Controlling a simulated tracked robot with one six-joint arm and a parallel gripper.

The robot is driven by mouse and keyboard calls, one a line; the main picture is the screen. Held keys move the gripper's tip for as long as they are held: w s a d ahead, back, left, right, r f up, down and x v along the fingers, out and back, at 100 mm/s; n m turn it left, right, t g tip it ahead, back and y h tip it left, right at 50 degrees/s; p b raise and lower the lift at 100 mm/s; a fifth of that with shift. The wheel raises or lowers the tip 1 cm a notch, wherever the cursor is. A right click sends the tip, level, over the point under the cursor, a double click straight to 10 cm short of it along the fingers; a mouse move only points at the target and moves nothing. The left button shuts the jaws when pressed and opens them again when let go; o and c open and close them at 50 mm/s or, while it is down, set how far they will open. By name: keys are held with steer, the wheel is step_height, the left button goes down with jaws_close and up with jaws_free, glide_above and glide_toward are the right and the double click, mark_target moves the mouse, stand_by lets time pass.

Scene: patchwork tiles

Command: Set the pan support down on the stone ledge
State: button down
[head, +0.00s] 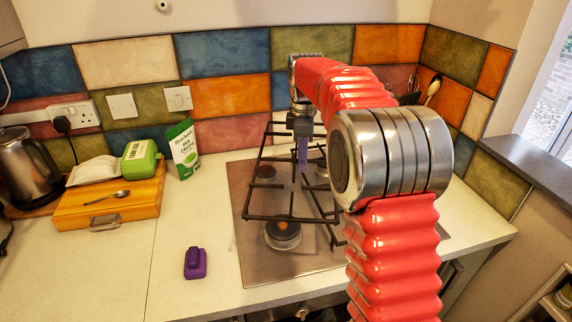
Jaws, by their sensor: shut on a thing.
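The pan support (290,219), a black metal grate, is over the left part of the steel hob. It appears raised and tilted, with its far end higher. My gripper (303,150) points down at the grate's far part and is shut on it; the exact grip point is small and partly hidden. My red arm covers the right part of the hob. The stone ledge (530,165) is the dark grey sill under the window at the far right. The part of it in view is bare.
The hob (262,270) is set in a pale worktop with burners showing. A purple object (195,263) lies left of the hob. A wooden box (110,205), green packet (184,148) and kettle (25,160) stand further left. Utensils (432,90) stand at the back right.

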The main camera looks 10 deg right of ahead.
steer(key=s+d+r+m, duration=0.4)
steer(key=s+d+m, duration=0.5)
steer(key=d, duration=0.2)
steer(key=s+d+r+m, duration=0.4)
steer(key=s+d+m, duration=0.5)
steer(key=d, duration=0.2)
steer(key=s+d+r+m, duration=0.4)
steer(key=s+d+m, duration=0.5)
steer(key=d, duration=0.3)
steer(key=shift+s+m, duration=0.25)
steer(key=shift+m, duration=0.15)
